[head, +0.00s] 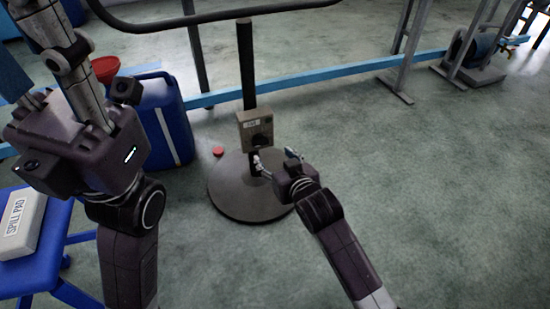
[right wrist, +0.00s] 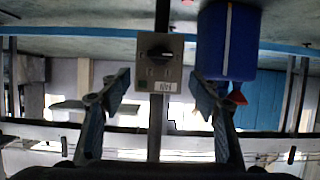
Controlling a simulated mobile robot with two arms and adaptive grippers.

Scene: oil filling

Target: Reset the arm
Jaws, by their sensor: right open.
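A grey switch box (head: 254,130) with a dark rotary knob is fixed on a black post (head: 246,65) that rises from a round dark base (head: 235,200). My right gripper (head: 275,158) is open and empty in front of the post, just below the box in the head view. In the right wrist view, which looks upside down, the box (right wrist: 160,62) and its knob lie between and beyond the two spread fingers (right wrist: 158,98), apart from them.
A blue container (head: 172,120) with a red funnel (head: 105,68) stands behind my left arm. A white spill pad box (head: 20,222) lies on a blue stool (head: 45,262).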

